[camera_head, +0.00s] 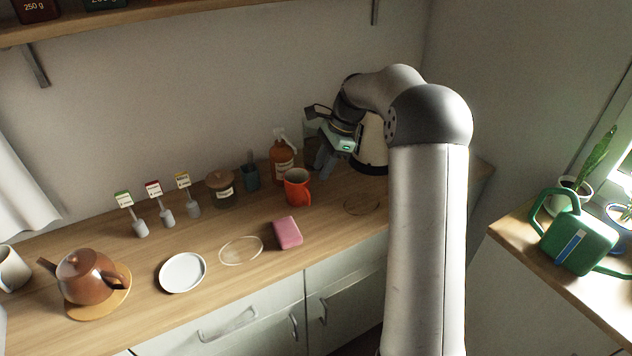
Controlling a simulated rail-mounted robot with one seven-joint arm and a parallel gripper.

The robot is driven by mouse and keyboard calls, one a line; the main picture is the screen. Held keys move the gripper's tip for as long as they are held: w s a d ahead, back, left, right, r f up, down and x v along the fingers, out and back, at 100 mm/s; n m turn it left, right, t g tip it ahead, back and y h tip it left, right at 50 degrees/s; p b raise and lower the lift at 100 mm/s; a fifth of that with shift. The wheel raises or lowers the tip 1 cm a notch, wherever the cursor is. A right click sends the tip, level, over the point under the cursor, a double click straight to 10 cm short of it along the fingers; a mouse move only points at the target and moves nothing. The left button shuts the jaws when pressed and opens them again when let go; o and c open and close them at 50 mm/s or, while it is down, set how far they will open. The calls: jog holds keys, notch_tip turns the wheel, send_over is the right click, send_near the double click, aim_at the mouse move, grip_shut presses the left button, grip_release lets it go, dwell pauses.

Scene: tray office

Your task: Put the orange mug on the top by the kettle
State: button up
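The orange mug (297,188) stands upright on the wooden worktop (215,226), right of the middle, in front of a brown pump bottle. A cream, rounded vessel with a black base (372,158), which looks like the kettle, stands at the back right of the worktop. My arm hides part of it. My gripper (324,161) is above the back of the worktop, behind and right of the mug and left of the cream vessel. It is apart from the mug. Its fingers are dark and small, so their opening is unclear.
A pink block (287,233), a white plate (182,272) and a brown teapot (84,276) on a round mat stand along the front. A pump bottle (282,162), jar (220,190) and blue cup (250,177) line the back. A faint ring (362,204) marks clear worktop right of the mug.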

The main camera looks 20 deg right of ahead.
jog(key=s+a+r+n+h, duration=0.1)
jog(key=s+a+r+n, duration=0.15)
jog(key=s, duration=0.35)
jog(key=s+a+r+n+h, duration=0.1)
jog(key=s+n, duration=0.3)
jog(key=s, duration=0.2)
jog(key=s+a+r+n+h, duration=0.1)
jog(key=s+a+r+n, duration=0.15)
jog(key=s, duration=0.35)
jog(key=s+f+n, duration=0.3)
jog(key=s+n, duration=0.1)
jog(key=s, duration=0.5)
jog(key=s+f+n+h, duration=0.1)
jog(key=s+n, duration=0.3)
jog(key=s, duration=0.5)
jog(key=shift+a+f+n+t+h, duration=0.2)
jog(key=shift+f+n+t+h, duration=0.15)
jog(key=shift+f, duration=0.55)
